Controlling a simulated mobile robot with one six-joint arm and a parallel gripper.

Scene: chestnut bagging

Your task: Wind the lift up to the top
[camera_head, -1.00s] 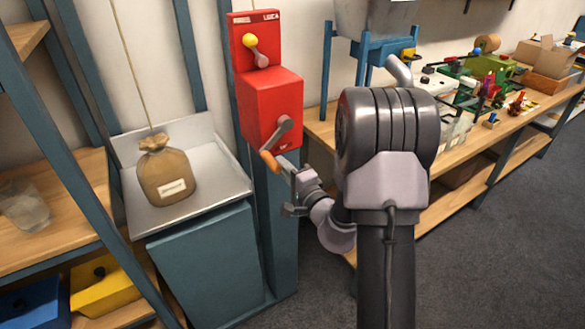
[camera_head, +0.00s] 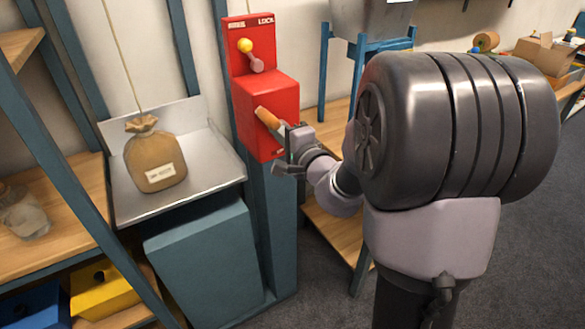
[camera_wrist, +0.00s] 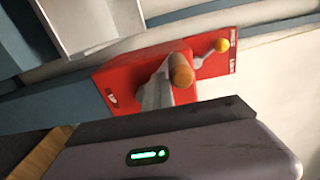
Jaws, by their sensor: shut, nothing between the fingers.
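The red winch box (camera_head: 266,118) stands on a teal post in the head view. Its crank has an orange-brown handle (camera_head: 266,117), which also shows end-on in the wrist view (camera_wrist: 181,70) beside the grey crank arm (camera_wrist: 156,94). My gripper (camera_head: 285,150) is shut and empty, at the lower right of the handle; whether it touches the handle or crank arm I cannot tell. The lift's metal tray (camera_head: 205,172) carries a tied brown sack (camera_head: 155,162) with a white label, left of the post. A cord runs up above the sack.
A lever with a yellow knob (camera_head: 245,45) sits above the winch beside a "LOCK" label. A teal cabinet (camera_head: 205,255) stands below the tray. Wooden shelving (camera_head: 55,205) is at the left; a bench and blue stand (camera_head: 380,48) are at the right.

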